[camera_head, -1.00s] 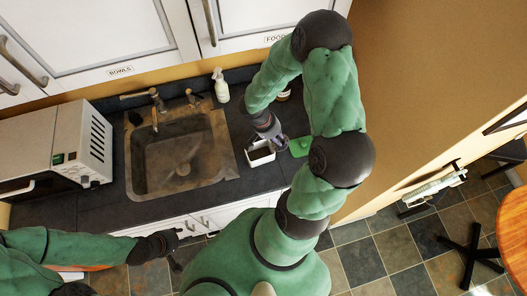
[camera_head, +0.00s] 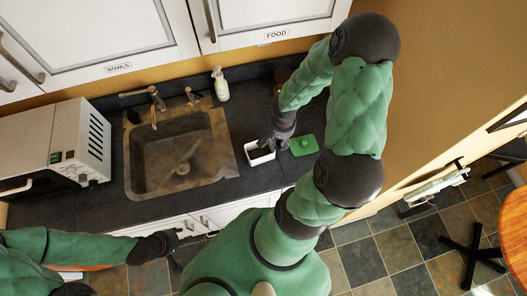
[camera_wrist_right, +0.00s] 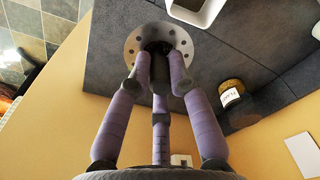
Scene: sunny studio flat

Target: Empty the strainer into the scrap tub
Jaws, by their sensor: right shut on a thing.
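My right gripper (camera_head: 269,140) reaches down over the back edge of the white scrap tub (camera_head: 262,159) on the dark counter. In the right wrist view its purple fingers (camera_wrist_right: 160,68) are shut on the strainer, a round grey disc with holes (camera_wrist_right: 133,42). The tub also shows there at the top (camera_wrist_right: 201,14), close beside the strainer. The gripper hides the strainer in the head view, and I cannot tell what it holds. My left gripper (camera_head: 180,247) is open and empty in front of the counter.
A green lid (camera_head: 304,146) lies right of the tub. The sink (camera_head: 165,155) with its tap (camera_head: 153,100) is to the left. A spray bottle (camera_head: 221,84) stands behind. A labelled jar (camera_wrist_right: 232,100) stands on the counter. A microwave (camera_head: 60,145) is far left.

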